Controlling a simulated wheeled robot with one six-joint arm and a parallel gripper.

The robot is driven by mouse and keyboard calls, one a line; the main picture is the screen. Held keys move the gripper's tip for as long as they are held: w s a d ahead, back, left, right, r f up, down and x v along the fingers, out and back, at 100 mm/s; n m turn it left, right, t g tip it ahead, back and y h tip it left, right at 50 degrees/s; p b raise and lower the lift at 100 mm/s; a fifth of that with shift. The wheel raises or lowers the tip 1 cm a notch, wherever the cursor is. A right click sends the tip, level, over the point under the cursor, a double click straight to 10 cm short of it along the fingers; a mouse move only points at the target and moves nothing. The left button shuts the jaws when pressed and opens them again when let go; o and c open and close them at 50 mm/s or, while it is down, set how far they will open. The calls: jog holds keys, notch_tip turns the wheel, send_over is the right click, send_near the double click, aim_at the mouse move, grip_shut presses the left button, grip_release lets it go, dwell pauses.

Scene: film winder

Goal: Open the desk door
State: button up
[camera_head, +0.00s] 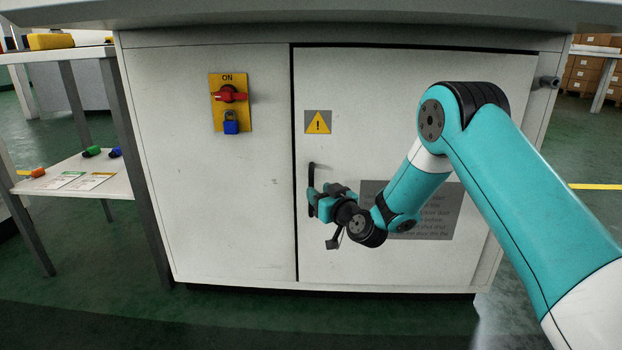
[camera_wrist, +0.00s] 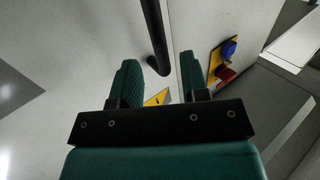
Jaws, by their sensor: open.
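The desk door (camera_head: 400,90) is the right-hand white panel of the desk front, and it looks shut, with a dark gap along its left edge. Its black vertical handle (camera_head: 311,176) is near that edge. My gripper (camera_head: 312,200) is at the lower part of the handle in the head view. In the wrist view the black handle (camera_wrist: 153,35) reaches in from the top, and its end lies between the two green fingers of my gripper (camera_wrist: 162,85). The fingers are open and apart. Whether either finger touches the handle I cannot tell.
A yellow plate with a red switch (camera_head: 229,94) and a blue padlock (camera_head: 231,123) is on the fixed panel left of the door. A side table (camera_head: 115,187) with small coloured items stands at left. The desk top (camera_head: 300,14) overhangs the door.

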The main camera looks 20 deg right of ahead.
aim_at(311, 211)
jog(key=x, duration=0.5)
jog(key=shift+f, duration=0.1)
grip_shut()
